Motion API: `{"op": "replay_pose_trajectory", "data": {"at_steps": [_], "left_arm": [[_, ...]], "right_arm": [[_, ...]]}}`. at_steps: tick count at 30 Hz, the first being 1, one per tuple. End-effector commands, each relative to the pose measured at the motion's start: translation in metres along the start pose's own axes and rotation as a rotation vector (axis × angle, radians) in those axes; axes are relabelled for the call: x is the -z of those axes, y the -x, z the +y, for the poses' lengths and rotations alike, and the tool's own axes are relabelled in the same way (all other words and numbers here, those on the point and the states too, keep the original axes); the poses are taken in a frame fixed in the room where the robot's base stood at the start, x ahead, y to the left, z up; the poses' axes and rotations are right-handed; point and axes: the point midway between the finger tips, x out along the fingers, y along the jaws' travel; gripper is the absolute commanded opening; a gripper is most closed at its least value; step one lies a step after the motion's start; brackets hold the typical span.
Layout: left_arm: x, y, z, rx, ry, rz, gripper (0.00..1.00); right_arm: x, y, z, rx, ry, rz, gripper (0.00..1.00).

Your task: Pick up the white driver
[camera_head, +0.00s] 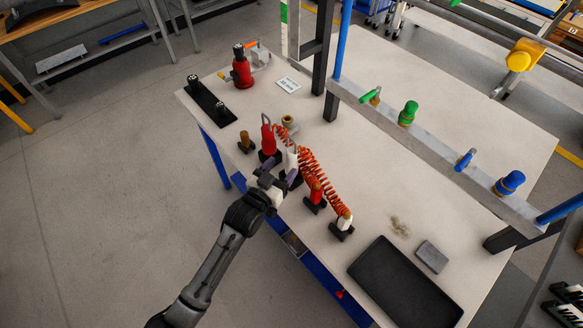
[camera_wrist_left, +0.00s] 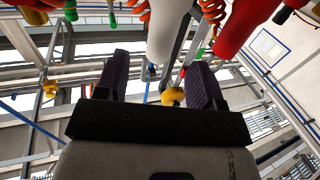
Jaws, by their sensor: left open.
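The white driver (camera_head: 291,158) stands upright in a dark holder on the table, just right of a red driver (camera_head: 267,140). My left gripper (camera_head: 281,172) is at its near side with the fingers spread apart. In the left wrist view, the white driver (camera_wrist_left: 168,32) shows at the top, above the gap between the two open fingers (camera_wrist_left: 158,78). The red driver (camera_wrist_left: 243,25) is to its right there. The gap is empty low down; I cannot tell whether the fingertips touch the white driver. My right gripper is not in view.
Orange coiled hoses (camera_head: 310,168) run right to red and white pieces (camera_head: 343,222) on the table (camera_head: 372,150). A grey rail (camera_head: 440,150) with green and blue pieces crosses behind. A small brown piece (camera_head: 246,140) stands left.

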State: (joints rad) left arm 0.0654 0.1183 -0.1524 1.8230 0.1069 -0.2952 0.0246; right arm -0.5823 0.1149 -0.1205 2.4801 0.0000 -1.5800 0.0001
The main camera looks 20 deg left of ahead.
Motion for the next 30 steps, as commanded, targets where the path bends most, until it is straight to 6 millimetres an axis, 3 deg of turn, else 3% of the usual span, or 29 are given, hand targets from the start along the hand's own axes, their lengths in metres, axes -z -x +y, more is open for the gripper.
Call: {"op": "replay_pose_trajectory", "data": {"at_steps": [4, 13, 22, 30], "left_arm": [[-0.001, -0.019, 0.0, 0.0, 0.001, 0.0, 0.62], [-0.001, -0.035, 0.0, 0.0, 0.0, -0.001, 0.62], [-0.004, -0.072, 0.0, -0.001, 0.0, -0.001, 0.62], [-0.003, -0.08, 0.0, -0.001, 0.0, -0.002, 0.62]], "right_arm": [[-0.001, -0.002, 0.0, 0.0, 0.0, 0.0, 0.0], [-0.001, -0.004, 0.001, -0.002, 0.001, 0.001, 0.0], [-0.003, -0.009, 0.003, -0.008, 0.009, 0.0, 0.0], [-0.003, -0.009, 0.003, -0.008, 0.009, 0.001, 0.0]]}}
